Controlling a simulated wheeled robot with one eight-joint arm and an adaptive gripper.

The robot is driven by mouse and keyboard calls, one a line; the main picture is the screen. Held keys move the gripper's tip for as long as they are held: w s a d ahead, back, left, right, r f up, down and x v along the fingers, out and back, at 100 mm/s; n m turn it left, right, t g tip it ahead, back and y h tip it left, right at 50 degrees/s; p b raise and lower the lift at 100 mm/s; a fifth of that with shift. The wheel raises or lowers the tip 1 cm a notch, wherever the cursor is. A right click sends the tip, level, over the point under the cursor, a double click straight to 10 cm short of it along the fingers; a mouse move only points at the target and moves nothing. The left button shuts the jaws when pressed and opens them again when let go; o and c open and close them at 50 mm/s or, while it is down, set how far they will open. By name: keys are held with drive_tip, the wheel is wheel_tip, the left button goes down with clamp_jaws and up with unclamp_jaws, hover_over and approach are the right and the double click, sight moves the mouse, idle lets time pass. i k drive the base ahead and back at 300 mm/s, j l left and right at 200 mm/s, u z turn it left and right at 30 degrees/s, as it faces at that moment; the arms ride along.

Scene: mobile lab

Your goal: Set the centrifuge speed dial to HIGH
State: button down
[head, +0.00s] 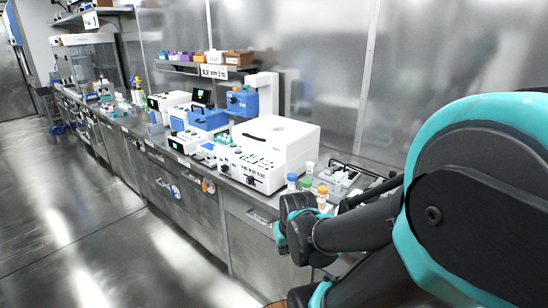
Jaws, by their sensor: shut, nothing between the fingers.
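My arm fills the right side, with a dark joint in front of the bench, to the right of the panel. I cannot make out my gripper's fingers.
Capped tubes (307,183) in several colours stand right of the centrifuge, close behind my arm. A blue-and-white device (208,117) stands to its left. A shelf with coloured boxes (215,57) hangs behind. The floor (90,200) at left is clear.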

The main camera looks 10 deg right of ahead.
sight(224, 169)
drive_tip(key=j+u, duration=0.2)
drive_tip(key=u, duration=0.15)
drive_tip(key=k+j+u, duration=0.1)
drive_tip(key=u, duration=0.25)
drive_tip(key=j+u, duration=0.35)
